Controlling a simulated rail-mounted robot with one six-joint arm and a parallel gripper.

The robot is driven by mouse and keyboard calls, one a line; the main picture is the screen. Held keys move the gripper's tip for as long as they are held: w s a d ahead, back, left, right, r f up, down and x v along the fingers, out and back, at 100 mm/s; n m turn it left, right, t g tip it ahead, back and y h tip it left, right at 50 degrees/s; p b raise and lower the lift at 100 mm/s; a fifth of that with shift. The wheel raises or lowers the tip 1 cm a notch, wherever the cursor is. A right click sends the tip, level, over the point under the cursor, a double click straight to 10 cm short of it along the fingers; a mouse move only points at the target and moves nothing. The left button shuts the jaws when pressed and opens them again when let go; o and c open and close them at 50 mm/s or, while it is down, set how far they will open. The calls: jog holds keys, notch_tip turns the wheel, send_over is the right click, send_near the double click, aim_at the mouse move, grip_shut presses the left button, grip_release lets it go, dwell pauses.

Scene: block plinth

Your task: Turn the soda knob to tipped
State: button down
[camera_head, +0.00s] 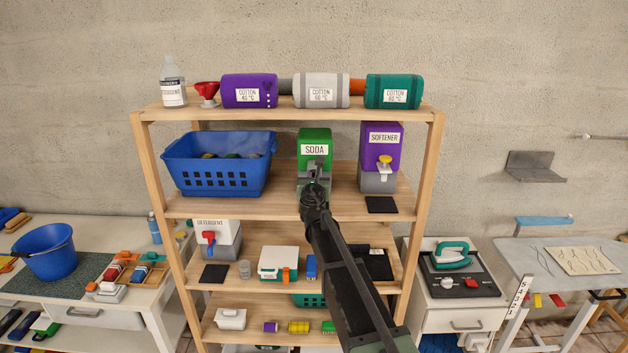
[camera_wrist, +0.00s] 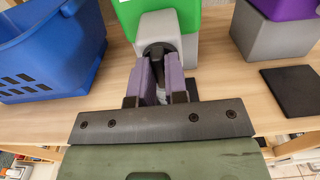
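The soda dispenser (camera_head: 314,146) is a green box with a SODA label and a grey lower part, on the upper shelf. Its dark knob (camera_wrist: 158,48) is on the grey front in the wrist view. My gripper (camera_head: 316,188) is right in front of the dispenser, and its dark body hides part of the front. In the wrist view my gripper's two purple-grey fingers (camera_wrist: 160,70) point at the knob, with their tips at it and a narrow gap between them. I cannot tell whether they press on it. The knob's angle is hard to read.
A blue basket (camera_head: 221,165) stands left of the dispenser. The purple softener dispenser (camera_head: 381,148) stands right, with a dark pad (camera_head: 381,205) before it. Bottle, funnel and rolled towels line the top shelf. The wooden shelf (camera_wrist: 225,103) is bare between basket and dispenser.

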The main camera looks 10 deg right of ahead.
jog(key=shift+m, duration=0.3)
jog(key=shift+d+f+m, duration=0.1)
jog(key=shift+m, duration=4.25)
jog(key=shift+d+f+m, duration=0.1)
jog(key=shift+m, duration=4.25)
jog(key=c, duration=1.1)
grip_release()
jog(key=shift+c, duration=0.2)
jog(key=shift+s, duration=0.1)
